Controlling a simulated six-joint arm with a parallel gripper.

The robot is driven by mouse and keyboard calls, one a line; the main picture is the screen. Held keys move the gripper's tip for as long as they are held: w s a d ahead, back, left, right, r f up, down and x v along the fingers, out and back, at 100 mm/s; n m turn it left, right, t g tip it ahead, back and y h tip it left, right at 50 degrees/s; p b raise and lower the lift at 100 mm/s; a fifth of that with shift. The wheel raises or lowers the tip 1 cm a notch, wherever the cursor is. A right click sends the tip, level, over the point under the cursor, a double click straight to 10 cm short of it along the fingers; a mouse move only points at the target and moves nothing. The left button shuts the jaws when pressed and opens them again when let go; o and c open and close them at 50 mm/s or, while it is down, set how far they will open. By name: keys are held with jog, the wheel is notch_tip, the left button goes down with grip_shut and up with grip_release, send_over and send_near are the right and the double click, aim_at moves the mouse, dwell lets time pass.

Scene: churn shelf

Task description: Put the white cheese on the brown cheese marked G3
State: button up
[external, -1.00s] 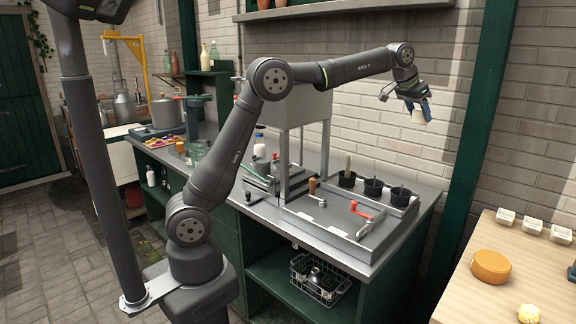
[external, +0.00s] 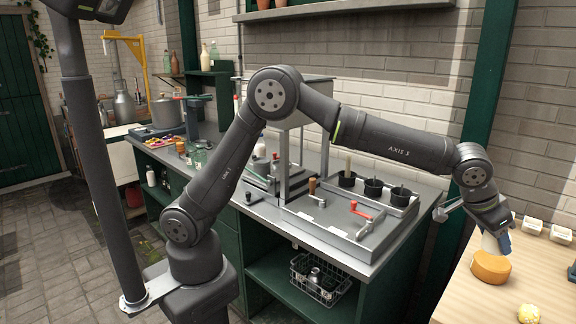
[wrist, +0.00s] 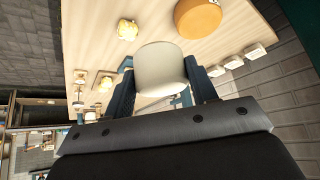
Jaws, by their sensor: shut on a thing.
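My gripper (external: 497,241) is over the wooden table at the right, shut on the white cheese (external: 489,243). In the wrist view the white cheese (wrist: 160,68) sits between the two dark blue fingers (wrist: 160,88). An orange-brown round cheese (external: 491,268) lies on the table just below the held cheese in the external view. In the wrist view this brown cheese (wrist: 198,17) is up and to the right of the white one, with a gap between them in the picture. No G3 mark is readable. The height gap between the cheeses is hard to judge.
A pale yellow lump (external: 528,313) lies on the wooden table (external: 468,300) near the front. Small white blocks (external: 560,234) line the table's back edge by the brick wall. A metal workbench with black pots (external: 372,187) stands left of the table.

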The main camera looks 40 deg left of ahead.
jog(key=shift+d+f, duration=0.1)
jog(key=shift+f, duration=0.25)
jog(key=shift+w+a+f, duration=0.3)
jog(key=shift+w+f, duration=1.45)
jog(key=shift+w, duration=0.05)
jog(key=shift+w+a+f, duration=0.3)
jog(key=shift+w+f, duration=1.45)
jog(key=shift+w, duration=0.1)
jog(key=shift+w+a+f, duration=0.3)
jog(key=shift+w+f, duration=1.45)
jog(key=shift+w, duration=0.05)
jog(key=shift+f, duration=0.1)
jog(key=o, duration=1)
jog(key=shift+f, duration=0.1)
jog(key=shift+r, duration=0.45)
jog(key=v, duration=1.1)
jog(key=shift+s+a+r, duration=0.15)
jog(key=shift+r, duration=0.05)
